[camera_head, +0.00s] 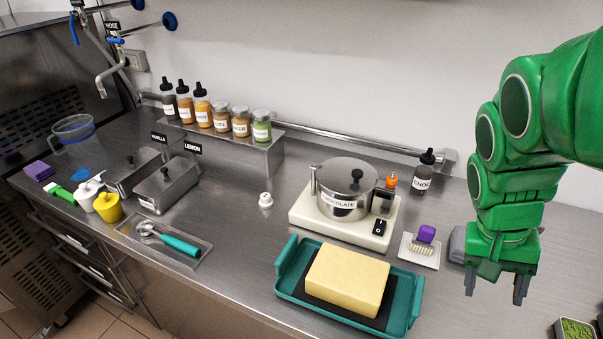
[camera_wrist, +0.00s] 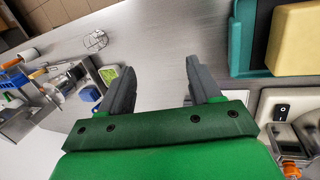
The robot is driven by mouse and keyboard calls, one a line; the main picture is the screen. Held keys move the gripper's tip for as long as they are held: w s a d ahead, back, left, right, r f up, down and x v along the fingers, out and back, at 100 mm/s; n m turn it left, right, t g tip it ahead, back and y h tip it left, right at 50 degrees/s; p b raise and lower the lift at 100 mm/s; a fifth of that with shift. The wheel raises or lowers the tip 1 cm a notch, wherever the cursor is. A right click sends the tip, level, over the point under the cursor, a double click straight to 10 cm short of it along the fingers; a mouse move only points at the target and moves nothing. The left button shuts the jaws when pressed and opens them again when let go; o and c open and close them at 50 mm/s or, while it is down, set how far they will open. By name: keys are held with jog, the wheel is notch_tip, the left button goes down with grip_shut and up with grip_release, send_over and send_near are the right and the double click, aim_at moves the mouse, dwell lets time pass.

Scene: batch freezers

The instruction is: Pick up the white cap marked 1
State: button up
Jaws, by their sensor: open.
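A small white cap (camera_head: 265,200) with a knob on top stands alone on the steel counter, left of the chocolate pot. Its mark is too small to read. It does not show in the wrist view. My gripper (camera_head: 495,289) hangs over the right part of the counter, far to the right of the cap and beyond the teal tray. The gripper is open and points down. In the wrist view its two grey fingers (camera_wrist: 157,66) are spread apart with nothing between them.
Between cap and gripper stand the chocolate pot (camera_head: 346,188) on its cream base and the teal tray (camera_head: 287,272) with a yellow block. A clear tray with a teal-handled scoop (camera_head: 180,244) lies left of the cap. Bottles and jars (camera_head: 221,116) line the back shelf.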

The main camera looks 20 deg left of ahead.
jog(key=w+a+r+n+t+h, duration=0.1)
jog(key=w+a+r+n+t, duration=0.2)
jog(key=w, duration=0.5)
jog(key=w+a+r+n+t+h, duration=0.1)
jog(key=w+a+r+n+t, duration=0.15)
jog(key=w+a+n, duration=0.5)
jog(key=w+a+r+n+t, duration=0.2)
jog(key=w+a+t, duration=0.1)
jog(key=w+a, duration=0.45)
jog(key=n+t+y, duration=0.3)
jog(key=n+t, duration=0.2)
jog(key=n, duration=1.2)
send_over(265, 197)
jog(key=d, duration=0.7)
notch_tip(265, 197, down, 14)
jog(key=s+a+f+n, duration=0.2)
jog(key=f, duration=0.1)
jog(key=s+a+f+n+y, duration=0.1)
jog(key=s+a+f+n, duration=0.1)
jog(key=f, duration=0.1)
jog(key=s+a+f+n+t, duration=0.1)
jog(key=s+a+f+n, duration=0.1)
jog(key=a+f, duration=0.1)
jog(key=shift+s+n+y, duration=0.15)
jog(key=shift+n+y, duration=0.15)
jog(key=shift+n, duration=0.05)
jog(key=shift+x, duration=3.9)
jog(key=shift+a, duration=0.15)
